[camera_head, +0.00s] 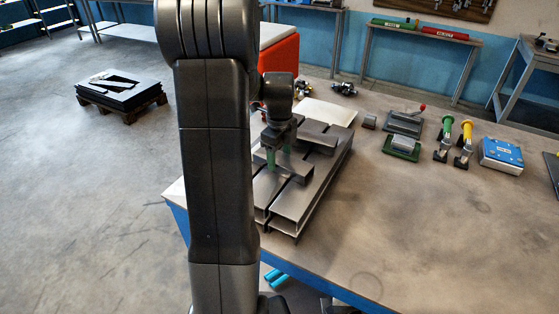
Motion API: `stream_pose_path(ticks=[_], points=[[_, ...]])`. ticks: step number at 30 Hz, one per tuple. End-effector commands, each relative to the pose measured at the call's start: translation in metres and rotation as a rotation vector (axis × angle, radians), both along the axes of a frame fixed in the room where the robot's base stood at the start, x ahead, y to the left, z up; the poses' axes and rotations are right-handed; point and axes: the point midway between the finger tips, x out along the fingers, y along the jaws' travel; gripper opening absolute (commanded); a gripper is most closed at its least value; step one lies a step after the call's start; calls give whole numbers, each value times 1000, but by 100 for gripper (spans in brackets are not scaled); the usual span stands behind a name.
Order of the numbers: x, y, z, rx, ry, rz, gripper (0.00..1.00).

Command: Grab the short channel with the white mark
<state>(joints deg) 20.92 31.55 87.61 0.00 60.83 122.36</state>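A stack of grey metal channels lies on the table, with long channels (301,204) below and shorter channel pieces across the top. One short channel (298,170) lies near the middle of the stack, and another short channel (319,132) lies farther back. I cannot make out a white mark on either. My gripper (279,153) points down at the stack, at the near short channel. Its green fingertips show apart. My arm hides the left side of the stack, and I cannot tell whether the fingers touch or hold a channel.
A white sheet (325,112) lies behind the stack on the table (420,230). To the right are clamps with green (445,130) and yellow (466,135) handles and a blue box (501,154). The table's front right is clear. A red bin (281,62) stands behind.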

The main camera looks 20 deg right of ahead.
Motion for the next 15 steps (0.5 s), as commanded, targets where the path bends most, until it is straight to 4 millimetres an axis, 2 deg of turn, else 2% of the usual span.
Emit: stream_pose_path(ticks=[1,9,15], points=[[0,0,0,0,0,0,51],[0,0,0,0,0,0,0],[1,0,2,-2,-3,0,0]])
